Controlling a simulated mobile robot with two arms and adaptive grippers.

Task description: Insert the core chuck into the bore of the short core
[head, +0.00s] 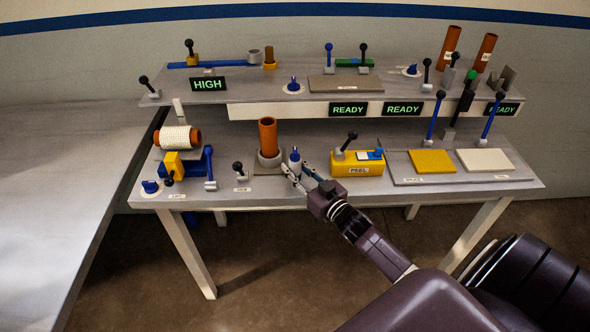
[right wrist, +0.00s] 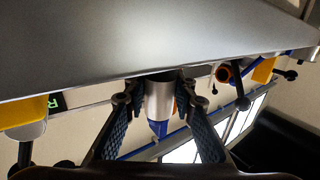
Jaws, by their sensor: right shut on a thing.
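The core chuck (head: 294,156) is a small grey metal cylinder with a blue tip. My right gripper (head: 291,170) is shut on it just above the lower bench. In the right wrist view the chuck (right wrist: 158,98) sits between the two fingers of the right gripper (right wrist: 150,90). An upright orange-brown tube (head: 267,134), which looks like the short core, stands in a grey ring to the left of the chuck. The chuck is beside the tube and apart from it. The inside of the bore is not clear. My left gripper is not in view.
A yellow PEEL box (head: 357,170) stands right of the gripper. A small lever (head: 239,170) stands left of the tube. The upper shelf (head: 225,97) overhangs behind. Two taller tubes (head: 449,45) stand at the back right.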

